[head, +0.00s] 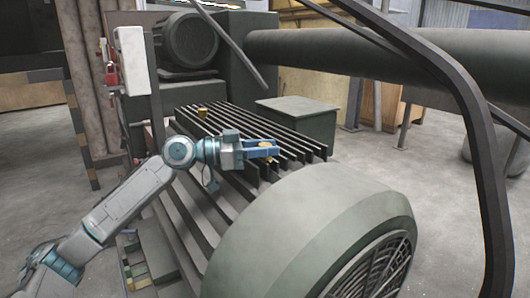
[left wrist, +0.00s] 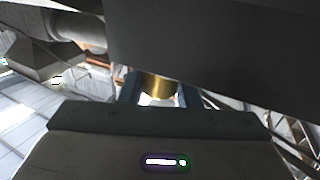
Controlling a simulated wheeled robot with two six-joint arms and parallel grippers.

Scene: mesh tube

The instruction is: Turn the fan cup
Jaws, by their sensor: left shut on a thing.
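The fan cup (head: 266,142) is a small brass cup on top of the finned motor body, at the end near the round fan cover (head: 330,215). My left gripper (head: 264,149) comes in from the left over the fins and is shut on this cup, with its blue fingers on either side. In the left wrist view the gold cup (left wrist: 158,87) shows between the two fingers (left wrist: 158,92); part of it is hidden by the gripper's body. My right gripper is in neither view.
A second brass cup (head: 202,112) stands farther back on the dark fins (head: 250,125). A grey-green box (head: 296,118) is behind the fins. A dark curved bar (head: 480,130) crosses the right side, and a large pipe (head: 350,52) runs behind.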

